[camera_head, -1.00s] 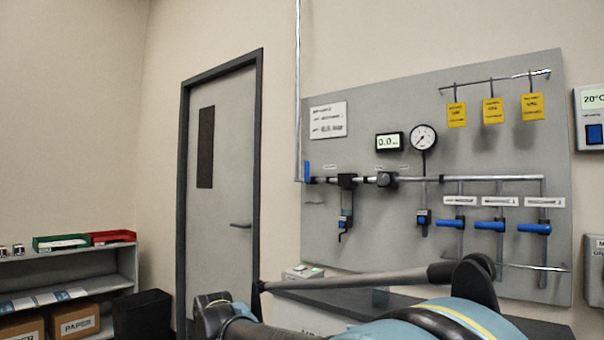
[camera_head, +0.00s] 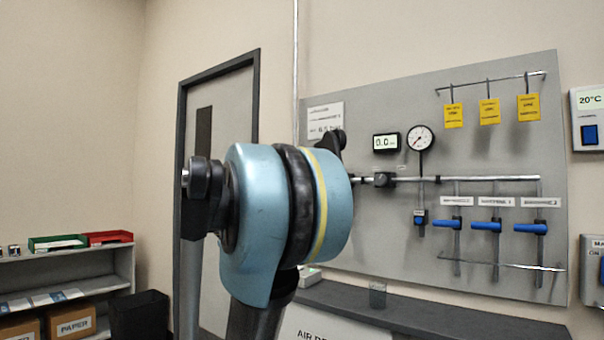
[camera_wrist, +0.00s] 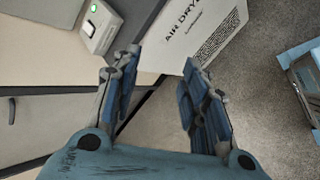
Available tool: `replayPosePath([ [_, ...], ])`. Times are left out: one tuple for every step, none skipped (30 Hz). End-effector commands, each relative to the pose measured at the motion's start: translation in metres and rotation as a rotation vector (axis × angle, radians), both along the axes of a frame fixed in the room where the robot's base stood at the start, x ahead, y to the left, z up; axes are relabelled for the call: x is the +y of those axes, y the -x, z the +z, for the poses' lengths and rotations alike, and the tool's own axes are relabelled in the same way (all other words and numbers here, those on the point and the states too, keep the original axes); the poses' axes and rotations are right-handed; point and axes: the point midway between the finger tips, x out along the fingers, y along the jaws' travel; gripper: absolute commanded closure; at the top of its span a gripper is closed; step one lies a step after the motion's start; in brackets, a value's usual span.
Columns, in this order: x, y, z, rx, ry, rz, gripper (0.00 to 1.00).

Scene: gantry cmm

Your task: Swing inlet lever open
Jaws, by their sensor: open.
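The wall panel (camera_head: 350,238) carries pipework on the right in the head view. The inlet lever at the left end of the pipe is hidden behind my raised arm. Three blue levers (camera_head: 446,224), (camera_head: 486,226), (camera_head: 532,228) lie across the vertical pipes on the right. My gripper (camera_wrist: 160,68) shows in the wrist view, open with nothing between its blue-padded fingers. It points toward the air dryer and the floor, apart from any lever. The gripper does not show in the head view.
The white air dryer (camera_wrist: 195,35) and a small box with a green light (camera_wrist: 100,27) lie ahead in the wrist view. A dark bench top (camera_head: 430,318) runs below the panel. A door (camera_head: 232,105) is left of it. A round gauge (camera_head: 420,139) and yellow tags (camera_head: 489,112) are on the panel.

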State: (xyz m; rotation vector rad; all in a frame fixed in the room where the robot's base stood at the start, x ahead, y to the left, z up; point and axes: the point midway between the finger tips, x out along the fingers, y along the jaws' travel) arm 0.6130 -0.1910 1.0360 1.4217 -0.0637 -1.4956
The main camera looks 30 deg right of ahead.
Motion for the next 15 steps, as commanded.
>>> replayPosePath([
  [-0.015,-0.017,0.026,0.039,0.071,0.034,0.59],
  [-0.024,-0.027,0.041,0.066,0.118,0.057,0.59],
  [-0.035,-0.039,0.060,0.104,0.177,0.087,0.59],
  [-0.044,-0.048,0.075,0.134,0.221,0.108,0.59],
  [-0.052,-0.057,0.090,0.166,0.267,0.127,0.59],
  [-0.063,-0.069,0.109,0.210,0.325,0.152,0.59],
  [-0.070,-0.079,0.124,0.244,0.369,0.171,0.59],
  [-0.078,-0.088,0.139,0.279,0.414,0.188,0.59],
  [-0.087,-0.100,0.158,0.327,0.472,0.210,0.59],
  [-0.095,-0.109,0.172,0.365,0.514,0.226,0.59],
  [-0.102,-0.118,0.186,0.405,0.556,0.238,0.59],
  [-0.110,-0.130,0.205,0.457,0.611,0.255,0.59],
  [-0.116,-0.138,0.218,0.496,0.649,0.268,0.59],
  [-0.122,-0.147,0.230,0.535,0.686,0.279,0.59],
  [-0.129,-0.157,0.246,0.586,0.733,0.291,0.59],
])
